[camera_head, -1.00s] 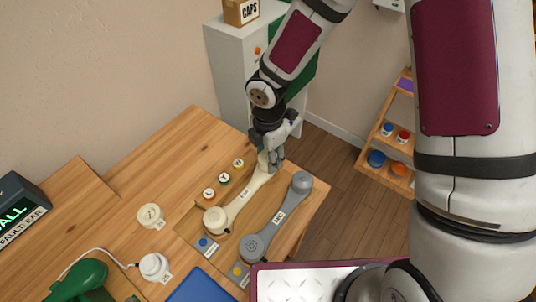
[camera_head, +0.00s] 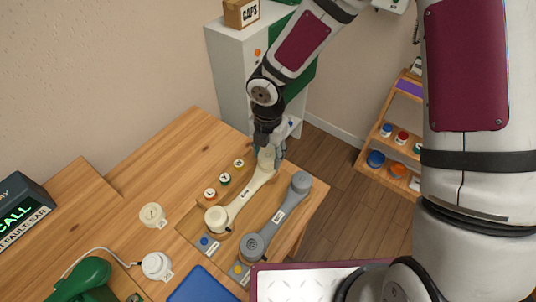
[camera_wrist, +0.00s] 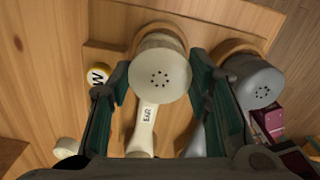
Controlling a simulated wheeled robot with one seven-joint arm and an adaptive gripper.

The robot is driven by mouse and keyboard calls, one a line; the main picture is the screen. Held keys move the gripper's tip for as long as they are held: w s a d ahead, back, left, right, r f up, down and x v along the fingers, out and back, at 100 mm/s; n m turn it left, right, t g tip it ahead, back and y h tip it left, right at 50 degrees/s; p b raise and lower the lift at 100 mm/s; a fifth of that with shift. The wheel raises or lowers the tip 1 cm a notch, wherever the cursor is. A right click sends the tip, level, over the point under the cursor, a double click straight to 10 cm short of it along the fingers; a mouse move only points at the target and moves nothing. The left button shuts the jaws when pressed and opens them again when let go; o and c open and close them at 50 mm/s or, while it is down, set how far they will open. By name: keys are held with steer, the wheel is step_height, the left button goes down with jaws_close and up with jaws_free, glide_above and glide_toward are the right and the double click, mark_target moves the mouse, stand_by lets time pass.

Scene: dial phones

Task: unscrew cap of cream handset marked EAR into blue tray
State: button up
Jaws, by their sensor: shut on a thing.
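The cream handset (camera_head: 243,202) lies on a wooden board, and its EAR label (camera_wrist: 146,115) shows in the wrist view. Its round cap (camera_wrist: 160,75), pierced with small holes, is at the far end. My gripper (camera_head: 268,155) points down over that end. In the wrist view its two dark green fingers stand on either side of the cap, and it is shut on the cap. Whether the cap has turned on its thread cannot be told. The blue tray (camera_head: 200,287) is at the table's front edge, partly cut off by the picture.
A grey handset (camera_head: 275,217) lies close to the right of the cream one. Several small round pieces (camera_head: 224,179) stand in a row to the left. A white cabinet (camera_head: 228,70) stands behind.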

mark_target(268, 155)
steer(key=shift+r+p, duration=0.4)
steer(key=shift+r, duration=0.3)
steer(key=shift+r+p, duration=1.05)
steer(key=shift+r, duration=0.9)
